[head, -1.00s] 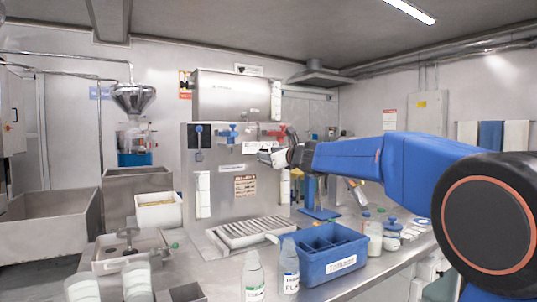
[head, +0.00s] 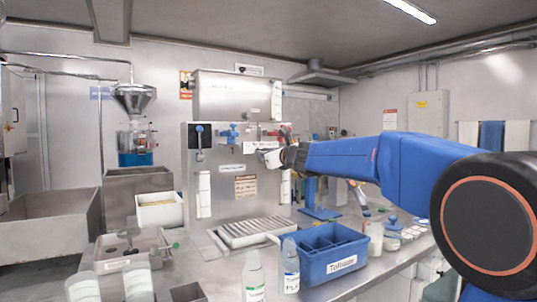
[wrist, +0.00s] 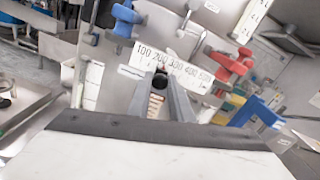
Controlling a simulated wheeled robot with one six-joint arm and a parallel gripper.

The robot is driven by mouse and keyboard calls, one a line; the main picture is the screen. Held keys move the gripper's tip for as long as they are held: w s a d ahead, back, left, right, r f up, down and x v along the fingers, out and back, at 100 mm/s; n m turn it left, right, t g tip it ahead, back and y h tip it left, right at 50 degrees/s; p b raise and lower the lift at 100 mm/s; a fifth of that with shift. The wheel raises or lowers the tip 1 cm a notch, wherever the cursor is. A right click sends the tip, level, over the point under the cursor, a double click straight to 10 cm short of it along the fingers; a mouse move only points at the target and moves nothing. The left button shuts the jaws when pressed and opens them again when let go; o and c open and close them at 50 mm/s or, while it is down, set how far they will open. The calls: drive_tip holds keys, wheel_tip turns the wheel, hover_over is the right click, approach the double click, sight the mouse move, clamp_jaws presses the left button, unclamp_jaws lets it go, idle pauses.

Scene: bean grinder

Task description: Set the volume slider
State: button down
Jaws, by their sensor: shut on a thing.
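The volume slider's white scale (wrist: 178,66), printed 100 to 500, is on the steel machine front (head: 219,165). It also shows in the head view (head: 252,146), partly behind my gripper (head: 268,157). In the wrist view, my gripper (wrist: 160,84) is shut on the small dark slider knob (wrist: 160,77). The knob sits just below the scale, around the 200 to 300 marks. My fingers hide part of the knob and of the numbers, so its exact setting is hard to read.
A blue valve handle (wrist: 124,19) is on the left of the scale and a red one (wrist: 232,65) on the right. Below are a slatted drip tray (head: 244,232), a blue divided bin (head: 351,239) and bottles (head: 290,266).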

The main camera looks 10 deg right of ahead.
drive_tip(key=shift+s+a, duration=0.2)
drive_tip(key=shift+a, duration=0.45)
drive_tip(key=shift+s+a, duration=0.2)
drive_tip(key=shift+a, duration=0.4)
drive_tip(key=c, duration=1.6)
unclamp_jaws()
drive_tip(key=shift+s, duration=0.1)
drive_tip(key=v, duration=1.7)
drive_tip(key=shift+s, duration=0.1)
